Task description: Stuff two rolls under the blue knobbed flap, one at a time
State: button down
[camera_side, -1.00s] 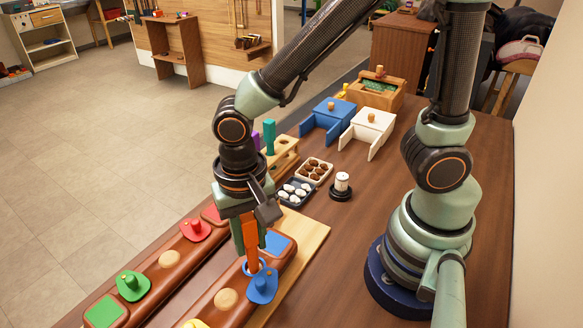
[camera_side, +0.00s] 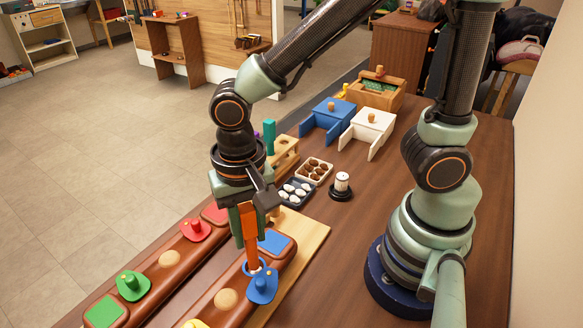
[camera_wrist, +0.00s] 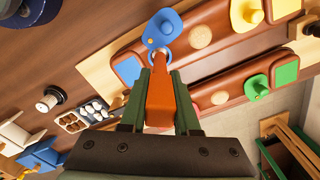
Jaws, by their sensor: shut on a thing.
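The blue knobbed flap (camera_side: 262,288) lies on the near brown padded bar, with a light blue ring (camera_side: 255,266) beside it; in the wrist view the flap (camera_wrist: 163,26) is at the top. My gripper (camera_side: 250,246) is above the ring, pointing down. It is shut on an orange tapered piece (camera_side: 249,222), which shows between the jaws in the wrist view (camera_wrist: 160,100). The piece's narrow lower end is at the ring; I cannot tell whether it is inside it. I cannot make out any roll under the flap.
The far bar carries a red flap (camera_side: 195,230) and a green flap (camera_side: 133,285). Trays of white (camera_side: 296,189) and brown pieces, a spool on a stand (camera_side: 341,184) and blue and white boxes (camera_side: 369,127) stand behind. The table at right is clear up to my base.

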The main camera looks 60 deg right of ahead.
aim_at(246, 207)
jog(key=shift+r, duration=2.95)
jog(key=shift+r, duration=0.4)
notch_tip(246, 207, up, 4)
jog(key=shift+w+d+r, duration=0.1)
jog(key=shift+w+r, duration=0.05)
jog(key=shift+r, duration=0.1)
jog(key=w+d+m, duration=0.3)
jog(key=w+d, duration=0.1)
jog(key=d, duration=0.8)
jog(key=w+d+m, duration=0.3)
jog(key=w+d, duration=0.1)
jog(key=d, duration=0.9)
notch_tip(246, 207, down, 14)
jog(key=shift+w, duration=0.2)
jog(key=shift+a+f, duration=0.15)
jog(key=shift+f, duration=0.95)
